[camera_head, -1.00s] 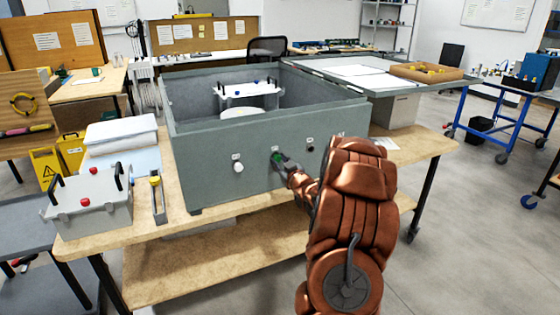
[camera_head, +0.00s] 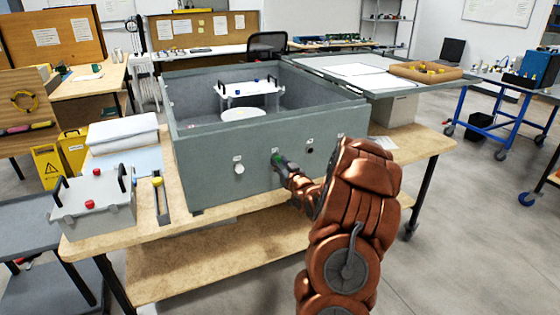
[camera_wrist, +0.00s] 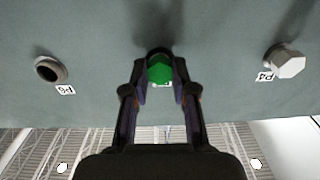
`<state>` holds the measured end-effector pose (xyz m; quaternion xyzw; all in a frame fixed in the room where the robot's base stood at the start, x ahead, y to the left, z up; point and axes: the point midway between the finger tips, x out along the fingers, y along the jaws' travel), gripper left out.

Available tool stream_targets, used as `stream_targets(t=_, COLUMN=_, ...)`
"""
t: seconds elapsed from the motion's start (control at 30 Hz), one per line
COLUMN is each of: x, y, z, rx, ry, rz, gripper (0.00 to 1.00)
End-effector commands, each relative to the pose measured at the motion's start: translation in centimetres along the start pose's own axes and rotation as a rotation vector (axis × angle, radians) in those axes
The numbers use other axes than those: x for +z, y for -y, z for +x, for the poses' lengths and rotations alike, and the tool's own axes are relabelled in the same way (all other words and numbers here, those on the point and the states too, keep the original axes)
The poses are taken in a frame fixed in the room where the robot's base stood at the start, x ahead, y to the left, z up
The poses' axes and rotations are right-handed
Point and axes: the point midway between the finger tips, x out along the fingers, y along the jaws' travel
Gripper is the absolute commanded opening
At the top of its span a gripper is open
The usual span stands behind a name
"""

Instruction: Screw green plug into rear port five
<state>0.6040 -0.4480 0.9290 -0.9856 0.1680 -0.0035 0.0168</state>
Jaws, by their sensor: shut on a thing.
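The green plug (camera_wrist: 160,69) is between the fingertips of my gripper (camera_wrist: 160,84) in the wrist view, which are shut on it. It sits at a port in the grey wall of the analyser box (camera_head: 210,182); how deep it sits cannot be told. The port's label is mostly hidden behind the plug. In the head view the plug (camera_head: 280,160) shows as a small green spot at my gripper (camera_head: 280,164). Beside it are the port labelled P4 with a white hexagonal plug (camera_wrist: 287,62) and the open port labelled P6 (camera_wrist: 50,69).
The open box stands on a wooden workbench (camera_head: 210,271). A wooden tray (camera_head: 426,72) lies on the grey panel at right.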

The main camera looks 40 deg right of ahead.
Motion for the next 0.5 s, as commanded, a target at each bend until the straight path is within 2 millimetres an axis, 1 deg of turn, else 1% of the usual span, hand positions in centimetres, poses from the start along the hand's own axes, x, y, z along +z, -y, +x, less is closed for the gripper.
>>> stream_targets(t=0.4, x=-0.15, y=0.08, z=0.01, rx=0.000, ry=0.002, rz=0.212, gripper=0.00)
stream_targets(t=0.5, x=-0.10, y=0.07, z=0.01, rx=0.000, ry=0.001, rz=0.243, gripper=0.00)
